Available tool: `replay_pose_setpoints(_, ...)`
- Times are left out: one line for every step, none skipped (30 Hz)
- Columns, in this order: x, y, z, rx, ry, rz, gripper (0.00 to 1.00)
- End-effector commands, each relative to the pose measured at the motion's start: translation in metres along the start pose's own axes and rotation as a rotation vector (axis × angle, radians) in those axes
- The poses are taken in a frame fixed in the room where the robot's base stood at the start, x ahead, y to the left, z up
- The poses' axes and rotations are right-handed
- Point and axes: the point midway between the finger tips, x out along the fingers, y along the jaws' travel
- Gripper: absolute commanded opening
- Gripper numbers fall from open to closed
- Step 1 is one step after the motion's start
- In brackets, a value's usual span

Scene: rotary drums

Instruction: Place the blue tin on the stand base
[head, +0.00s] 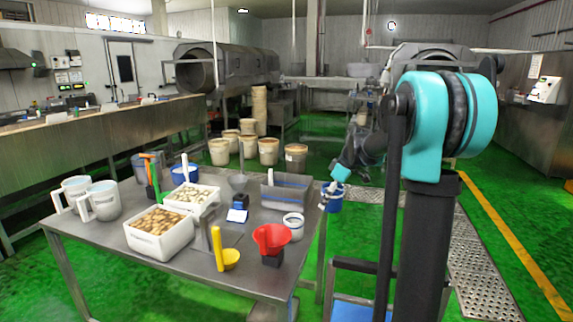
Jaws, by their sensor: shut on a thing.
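My gripper (329,192) is just past the right edge of the table, at the end of my arm, and is small in view. It is shut on a blue tin (334,203), which hangs beside the table and is partly covered by the fingers. The exact contact is too small to make out. A small stand with a dark blue base (240,202) and a grey funnel above it is near the middle of the table. I cannot tell for sure that this is the stand base. The tin is apart from it, to its right.
The steel table (195,268) holds white crates (160,248), white jugs (103,203), a yellow scoop (228,259), a red funnel (271,238), a grey bin (287,193) and a white tub (293,225). Barrels (268,152) stand on the green floor behind.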

Motion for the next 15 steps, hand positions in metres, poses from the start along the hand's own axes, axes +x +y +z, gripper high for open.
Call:
replay_pose_setpoints(0.008,0.002,0.004,0.032,0.000,0.014,0.24)
replay_pose_setpoints(0.013,0.003,0.006,0.055,-0.001,0.023,0.24)
replay_pose_setpoints(0.020,0.005,0.010,0.088,-0.001,0.038,0.24)
replay_pose_setpoints(0.025,0.006,0.013,0.115,-0.001,0.048,0.24)
replay_pose_setpoints(0.031,0.007,0.016,0.144,0.000,0.060,0.24)
replay_pose_setpoints(0.040,0.009,0.021,0.186,0.000,0.078,0.24)
replay_pose_setpoints(0.047,0.011,0.025,0.221,-0.001,0.093,0.24)
replay_pose_setpoints(0.054,0.012,0.029,0.261,0.000,0.109,0.24)
replay_pose_setpoints(0.065,0.014,0.035,0.319,0.000,0.133,0.24)
replay_pose_setpoints(0.074,0.015,0.041,0.364,0.000,0.153,0.24)
replay_pose_setpoints(0.082,0.015,0.046,0.412,0.000,0.173,0.24)
replay_pose_setpoints(0.093,0.017,0.053,0.474,0.000,0.199,0.24)
replay_pose_setpoints(0.101,0.017,0.058,0.520,-0.001,0.219,0.24)
replay_pose_setpoints(0.108,0.017,0.063,0.566,0.000,0.237,0.24)
replay_pose_setpoints(0.116,0.018,0.069,0.622,0.000,0.262,0.24)
